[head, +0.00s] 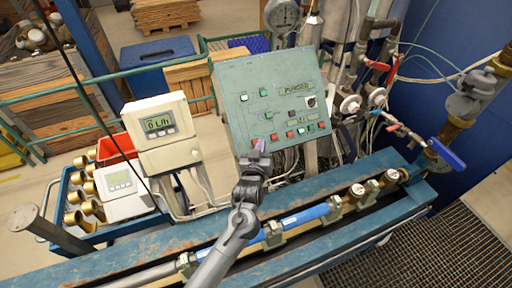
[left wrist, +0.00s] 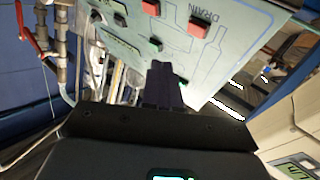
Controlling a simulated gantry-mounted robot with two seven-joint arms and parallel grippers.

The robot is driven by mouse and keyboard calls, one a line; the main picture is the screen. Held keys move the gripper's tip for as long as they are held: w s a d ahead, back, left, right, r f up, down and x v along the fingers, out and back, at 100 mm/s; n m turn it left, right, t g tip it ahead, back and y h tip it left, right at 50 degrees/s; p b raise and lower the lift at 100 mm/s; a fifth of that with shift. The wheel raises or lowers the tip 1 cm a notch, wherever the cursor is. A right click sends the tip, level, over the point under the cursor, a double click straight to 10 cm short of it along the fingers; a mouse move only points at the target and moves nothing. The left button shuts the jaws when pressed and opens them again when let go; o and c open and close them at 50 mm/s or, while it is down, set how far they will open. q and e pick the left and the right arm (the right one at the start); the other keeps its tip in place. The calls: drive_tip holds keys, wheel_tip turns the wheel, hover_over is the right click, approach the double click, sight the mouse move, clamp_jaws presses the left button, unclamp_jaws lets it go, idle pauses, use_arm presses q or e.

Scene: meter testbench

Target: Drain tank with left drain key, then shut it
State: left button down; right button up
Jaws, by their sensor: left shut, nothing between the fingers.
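The green control panel (head: 262,78) stands at the centre of the head view, with several green and red keys on its face. A red key (head: 274,138) is the leftmost of its lower red row. My left gripper (head: 260,147) is shut and empty, at the panel's lower left edge, just left of that key. In the left wrist view the shut fingers (left wrist: 163,82) point at the panel, which appears upside down. The word DRAIN shows there beside a red key (left wrist: 200,26). I cannot tell whether the fingertips touch the panel. My right gripper is out of view.
A meter display (head: 159,124) reading 0 L/h stands left of the panel. The blue bench (head: 120,250) with a pipe run crosses the front, under my left arm. Pipes and valves with red handles (head: 377,65) stand right of the panel.

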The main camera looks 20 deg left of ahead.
sight(256, 142)
use_arm(q)
drive_tip(key=w+a+f+b, duration=0.2)
drive_tip(key=shift+w+f, duration=0.1)
drive_tip(key=shift+f, duration=0.25)
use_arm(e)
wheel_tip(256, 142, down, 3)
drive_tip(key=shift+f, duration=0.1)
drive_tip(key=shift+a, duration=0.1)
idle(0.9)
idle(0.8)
use_arm(q)
drive_tip(key=shift+a+f, duration=0.1)
drive_tip(key=shift+f, duration=0.05)
drive_tip(key=shift+w+a+f, duration=0.15)
drive_tip(key=shift+w, duration=0.05)
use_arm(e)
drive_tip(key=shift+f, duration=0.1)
use_arm(q)
drive_tip(key=shift+b, duration=0.3)
